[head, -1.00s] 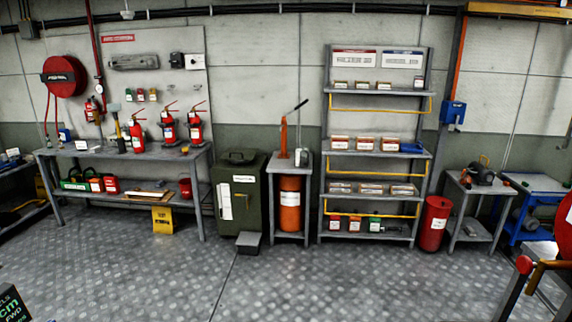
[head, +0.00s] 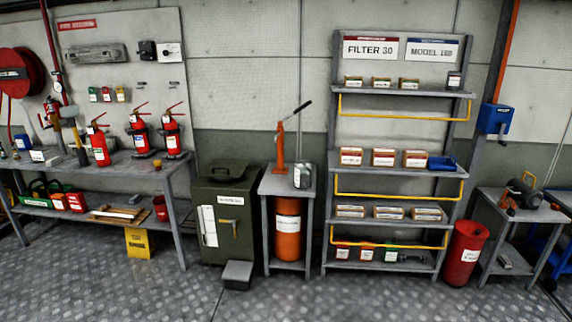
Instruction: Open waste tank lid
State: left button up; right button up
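A dark green metal tank (head: 225,225) stands on the floor left of centre in the head view. It looks like the waste tank, but its label is too small to read surely. Its lid (head: 225,172) has a handle on top and is shut. A white sheet and a yellowish lever handle (head: 229,225) are on its front. A grey pedal-like box (head: 237,274) sits on the floor before it. Neither of my grippers is in view.
A bench (head: 92,163) with red extinguishers stands left of the tank. A small stand (head: 288,183) with an orange cylinder is close on its right, then a shelf rack (head: 398,175). A yellow sign (head: 138,243) stands under the bench. The floor in front is clear.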

aim_at(226, 164)
jog(key=i, duration=3.75)
jog(key=u, duration=1.45)
